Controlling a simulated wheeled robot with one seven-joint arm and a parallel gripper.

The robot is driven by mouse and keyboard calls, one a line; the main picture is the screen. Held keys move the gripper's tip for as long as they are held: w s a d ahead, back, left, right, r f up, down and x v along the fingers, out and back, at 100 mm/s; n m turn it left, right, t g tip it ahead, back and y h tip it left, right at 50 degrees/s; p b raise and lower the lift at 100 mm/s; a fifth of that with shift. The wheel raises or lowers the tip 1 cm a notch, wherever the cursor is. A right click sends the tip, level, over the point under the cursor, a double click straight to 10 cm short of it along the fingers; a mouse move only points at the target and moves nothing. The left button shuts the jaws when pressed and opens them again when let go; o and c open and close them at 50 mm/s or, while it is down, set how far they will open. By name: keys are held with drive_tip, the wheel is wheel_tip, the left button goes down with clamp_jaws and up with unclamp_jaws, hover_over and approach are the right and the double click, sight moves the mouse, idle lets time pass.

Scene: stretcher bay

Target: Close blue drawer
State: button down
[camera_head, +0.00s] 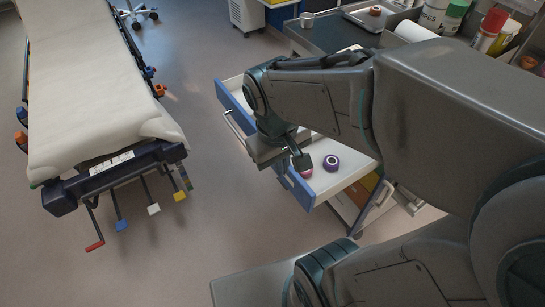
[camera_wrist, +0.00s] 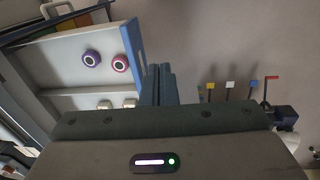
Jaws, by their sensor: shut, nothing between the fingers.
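The blue drawer (camera_head: 298,188) of the cart is pulled out, its blue front facing the stretcher; the blue front also shows in the wrist view (camera_wrist: 134,44). Its white interior holds a purple roll (camera_head: 331,163) and a pink roll (camera_head: 306,173), partly hidden by my gripper in the head view. My gripper (camera_head: 302,163) is shut and empty, near the drawer front. In the wrist view my gripper's fingers (camera_wrist: 158,78) appear just to the right of the blue front, on its outer side. Whether they touch it I cannot tell. My arm hides part of the drawer and cart.
A stretcher (camera_head: 90,90) with a pale mattress stands at the left, coloured pedals at its near end. The cart top (camera_head: 335,32) carries a tray (camera_head: 375,14), bottles and a white paper roll (camera_head: 414,32). Floor between stretcher and drawer is clear.

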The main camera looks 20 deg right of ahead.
drive_tip(key=w+a+f+n+g+h+b, duration=0.2)
drive_tip(key=a+f+n+g+h, duration=0.2)
drive_tip(key=f+n+h, duration=0.6)
drive_tip(key=n+t+h+b, duration=0.1)
drive_tip(key=n+t+h, duration=0.5)
drive_tip(key=n+t, duration=0.25)
approach(294, 187)
drive_tip(key=p+x, duration=0.3)
drive_tip(key=x, duration=0.2)
drive_tip(key=shift+w+d+f, duration=0.1)
drive_tip(key=shift+d, duration=0.15)
drive_tip(key=shift+w+d+f, duration=0.15)
drive_tip(key=shift+d, duration=0.5)
drive_tip(key=shift+w, duration=0.1)
